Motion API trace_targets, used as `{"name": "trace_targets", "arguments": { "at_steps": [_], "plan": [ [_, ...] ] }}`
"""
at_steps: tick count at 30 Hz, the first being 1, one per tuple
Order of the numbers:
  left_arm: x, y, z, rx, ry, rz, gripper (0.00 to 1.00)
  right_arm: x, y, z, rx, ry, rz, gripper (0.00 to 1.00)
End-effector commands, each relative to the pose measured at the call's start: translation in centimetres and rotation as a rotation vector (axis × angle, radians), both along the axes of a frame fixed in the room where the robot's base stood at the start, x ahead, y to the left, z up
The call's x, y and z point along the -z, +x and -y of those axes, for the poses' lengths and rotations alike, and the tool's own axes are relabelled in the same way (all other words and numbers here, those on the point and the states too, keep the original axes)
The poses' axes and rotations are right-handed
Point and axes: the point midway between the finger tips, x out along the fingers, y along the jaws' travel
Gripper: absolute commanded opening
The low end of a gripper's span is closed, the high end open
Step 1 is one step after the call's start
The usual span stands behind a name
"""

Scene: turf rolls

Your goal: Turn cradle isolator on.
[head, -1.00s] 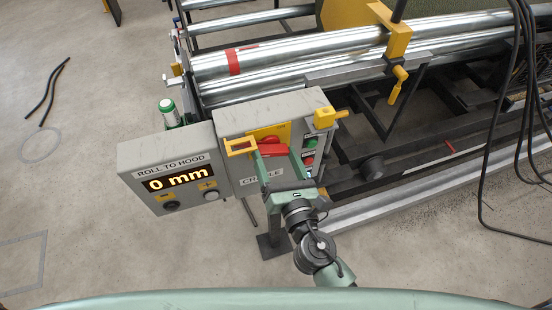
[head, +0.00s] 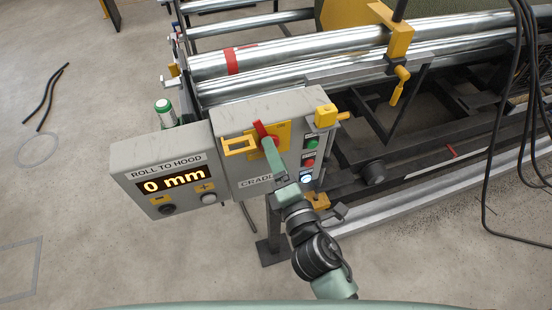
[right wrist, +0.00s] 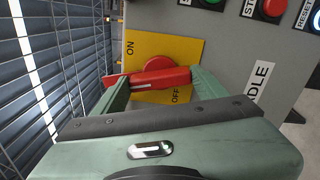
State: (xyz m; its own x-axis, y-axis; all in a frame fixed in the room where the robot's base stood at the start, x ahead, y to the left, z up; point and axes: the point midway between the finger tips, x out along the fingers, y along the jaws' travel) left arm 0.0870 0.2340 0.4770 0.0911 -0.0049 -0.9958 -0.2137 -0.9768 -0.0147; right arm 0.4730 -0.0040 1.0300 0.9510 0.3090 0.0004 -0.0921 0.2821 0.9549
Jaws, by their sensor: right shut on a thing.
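The cradle isolator is a red rotary handle (head: 260,130) on a yellow plate (head: 284,128) on the grey cradle box (head: 232,178). The handle stands roughly upright on the box in the head view. In the right wrist view the red handle (right wrist: 155,79) lies between my fingers, and the yellow plate (right wrist: 180,50) carries the words ON and OFF. My right gripper (head: 269,143) is shut on the handle, one finger on each side, also in the right wrist view (right wrist: 155,85). It covers part of the CRADLE label. My left gripper is not in view.
Green (head: 311,143) and red (head: 309,161) buttons and a lit reset button (head: 306,179) sit right of the isolator. A display box (head: 162,183) reads 0 mm. Steel rollers (head: 290,52) lie behind.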

Motion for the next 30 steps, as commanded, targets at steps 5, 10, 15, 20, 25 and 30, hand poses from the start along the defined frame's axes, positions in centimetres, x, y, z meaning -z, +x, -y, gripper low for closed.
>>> {"name": "trace_targets", "arguments": {
  "at_steps": [5, 10, 15, 20, 25, 30],
  "plan": [
    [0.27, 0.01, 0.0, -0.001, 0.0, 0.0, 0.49, 0.14, -0.03, 0.0, 0.001, 0.127, -0.043, 0.32],
    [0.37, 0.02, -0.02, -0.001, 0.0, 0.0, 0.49, 0.16, -0.02, 0.03, 0.0, 0.214, -0.072, 0.32],
    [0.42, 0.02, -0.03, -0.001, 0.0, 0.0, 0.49, 0.17, -0.02, 0.03, 0.0, 0.269, -0.089, 0.32],
    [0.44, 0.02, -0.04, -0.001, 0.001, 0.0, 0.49, 0.17, -0.02, 0.02, 0.001, 0.296, -0.099, 0.32],
    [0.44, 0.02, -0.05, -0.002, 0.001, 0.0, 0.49, 0.18, -0.03, 0.01, 0.001, 0.304, -0.102, 0.32],
    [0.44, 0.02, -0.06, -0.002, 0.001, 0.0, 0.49, 0.18, -0.03, 0.0, 0.001, 0.304, -0.102, 0.32]
  ]
}}
